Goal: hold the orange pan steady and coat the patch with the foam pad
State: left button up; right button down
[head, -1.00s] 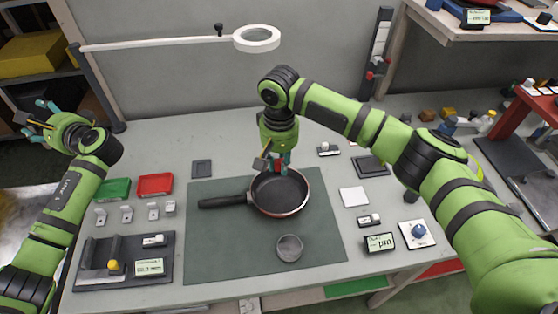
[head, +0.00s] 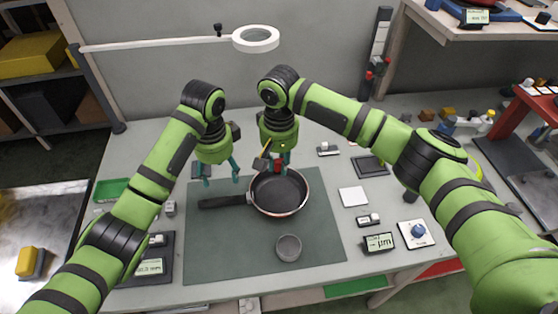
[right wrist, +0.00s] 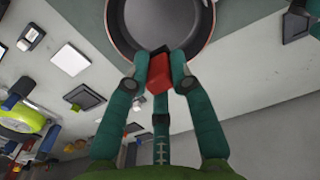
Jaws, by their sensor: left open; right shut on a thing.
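The pan (head: 291,194) has a dark inside and a copper-orange rim and lies on the green mat (head: 325,235). Its black handle (head: 222,201) points left. My left gripper (head: 220,173) is open and empty above and behind the handle, apart from it. My right gripper (head: 277,166) is shut on a small red block (right wrist: 158,76) at the pan's far rim. In the right wrist view the block overlaps the pan's edge (right wrist: 205,45); I cannot tell whether they touch, or whether the block is the foam pad. I cannot make out a patch in the pan.
A small grey round dish (head: 288,247) stands in front of the pan. A white square (head: 353,197), a small display (head: 379,242) and a blue knob (head: 418,231) are to the right. A lamp arm (head: 160,43) crosses the back. My left arm covers part of the left-side trays.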

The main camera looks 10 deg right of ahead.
aim_at(231, 200)
pick_arm(q)
jog(key=f, duration=0.4)
jog(key=d+f, duration=0.1)
jog(key=f, duration=0.2)
jog(key=s+f, duration=0.1)
jog(key=f, duration=0.3)
jog(key=shift+d+f, duration=0.15)
jog(key=shift+f, duration=0.2)
jog(key=shift+c, duration=0.4)
jog(key=shift+w+r, duration=0.1)
grip_shut()
